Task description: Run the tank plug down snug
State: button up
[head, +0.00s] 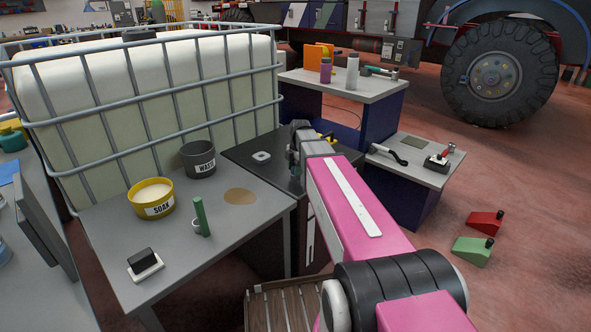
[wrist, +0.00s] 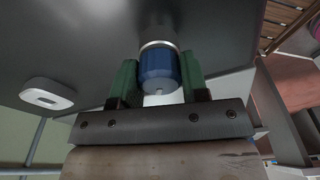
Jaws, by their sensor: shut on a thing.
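A blue cylinder (wrist: 158,68), which I take to be the tank plug, sits between the two green fingers of my gripper (wrist: 158,84) in the wrist view. My gripper is shut on its sides. A silver collar shows just beyond the blue part, against a dark grey surface (wrist: 85,45). Whether the plug's seat is flush cannot be seen. In the head view my gripper (head: 295,160) is at the dark-topped cabinet (head: 240,152), mostly behind my pink arm, and the plug is hidden there.
A white block with a slot (head: 262,157) lies left of my gripper. A grey table (head: 105,230) holds a yellow SOAK bowl (head: 151,199), a dark WASTE pot (head: 199,160) and a green peg (head: 201,217). A caged white tank (head: 150,90) stands behind. Stepped benches (head: 345,88) stand right.

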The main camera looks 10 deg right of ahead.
jog(key=shift+m, duration=0.4)
jog(key=shift+m, duration=0.8)
jog(key=shift+m, duration=0.9)
jog(key=shift+m+t, duration=0.3)
jog(key=shift+m, duration=0.6)
